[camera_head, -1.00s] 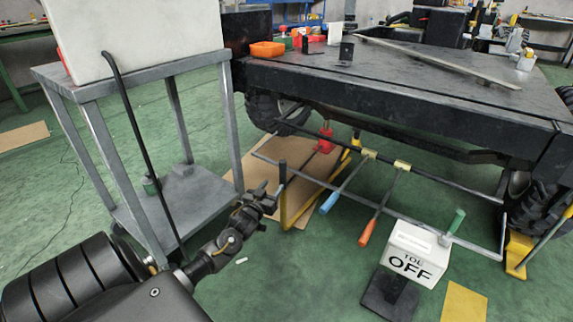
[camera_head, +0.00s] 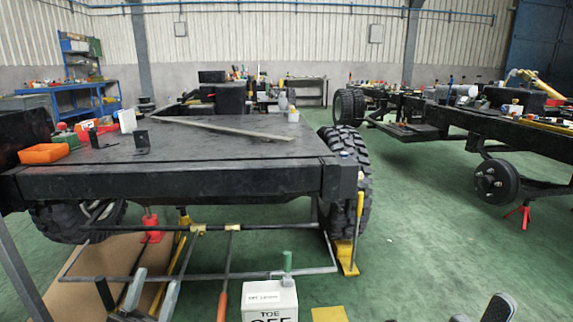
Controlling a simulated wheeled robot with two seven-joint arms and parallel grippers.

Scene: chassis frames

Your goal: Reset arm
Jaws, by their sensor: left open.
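My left gripper (camera_head: 152,290) shows at the bottom left of the head view. Its two grey fingers stand apart with nothing seen between them. It overlaps the near side of the floor frame of bars in the picture; I cannot tell whether it touches. Part of my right gripper (camera_head: 498,308) shows at the bottom right edge, over green floor. Most of it is cut off, so its jaws cannot be judged.
A black chassis (camera_head: 180,183) with an orange bin (camera_head: 44,153) on top stands ahead. A white "TOE OFF" box (camera_head: 270,300) stands below. Metal bars (camera_head: 290,271) cross the floor. Another chassis (camera_head: 500,125) is at right. Green floor (camera_head: 415,215) is clear between them.

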